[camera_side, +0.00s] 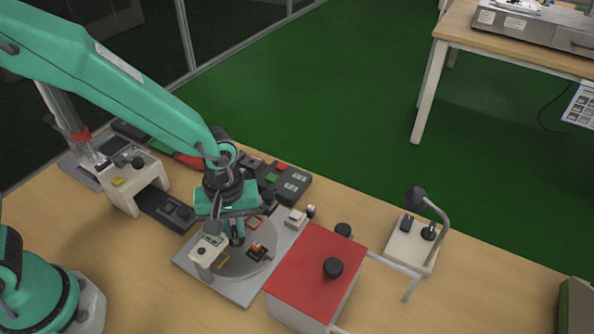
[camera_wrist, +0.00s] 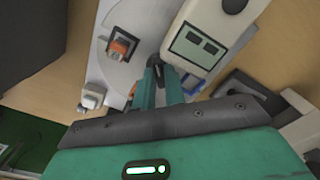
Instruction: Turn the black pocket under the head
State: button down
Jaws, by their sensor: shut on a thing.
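The round grey plate (camera_side: 240,268) lies on a flat base, with coloured pockets around it. A dark pocket with orange (camera_side: 258,250) is at its right; an orange-rimmed pocket (camera_side: 254,223) is farther back, and a yellow one (camera_side: 222,260) is by the white head (camera_side: 207,252). The head overhangs the plate's near left side and shows its display in the wrist view (camera_wrist: 200,45). I cannot tell which pocket is the black one. My gripper (camera_side: 237,240) points down over the plate's middle, beside the head. In the wrist view its fingers (camera_wrist: 160,72) are shut on a small dark part (camera_wrist: 172,76), mostly hidden.
A white stand with a bent lamp-like arm (camera_side: 412,245) is farther right. A dark control box (camera_side: 286,184) stands behind, and a white arch-shaped unit (camera_side: 137,180) at left.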

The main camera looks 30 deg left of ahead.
jog(key=shift+m, duration=0.8)
jog(key=shift+m, duration=2.5)
jog(key=shift+m, duration=0.8)
